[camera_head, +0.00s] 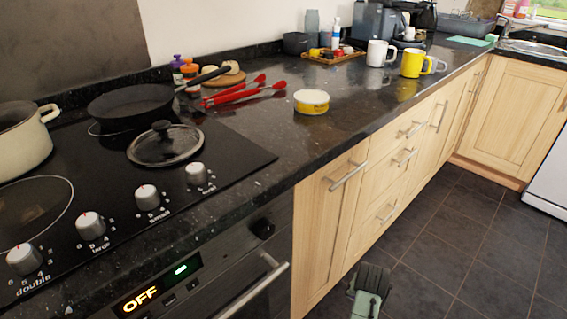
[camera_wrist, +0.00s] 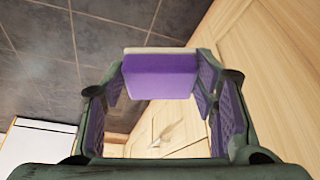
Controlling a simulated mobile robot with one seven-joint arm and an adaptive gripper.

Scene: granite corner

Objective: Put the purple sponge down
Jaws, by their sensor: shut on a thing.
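The purple sponge (camera_wrist: 160,78), a purple block with a pale layer along one edge, is between the fingers of my gripper (camera_wrist: 160,92) in the wrist view. The fingers are shut on it, with a purple pad on each side. In the head view my gripper (camera_head: 370,284) is low at the bottom edge, in front of the wooden cabinets and over the tiled floor. The sponge cannot be made out in the head view.
The dark granite counter (camera_head: 345,105) has clear room around a yellow-and-white tub (camera_head: 311,101). Red utensils (camera_head: 240,92), a white mug (camera_head: 378,53) and a yellow mug (camera_head: 413,63) stand or lie on it. The hob (camera_head: 110,190) holds pans. Cabinet handles (camera_head: 348,176) stick out.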

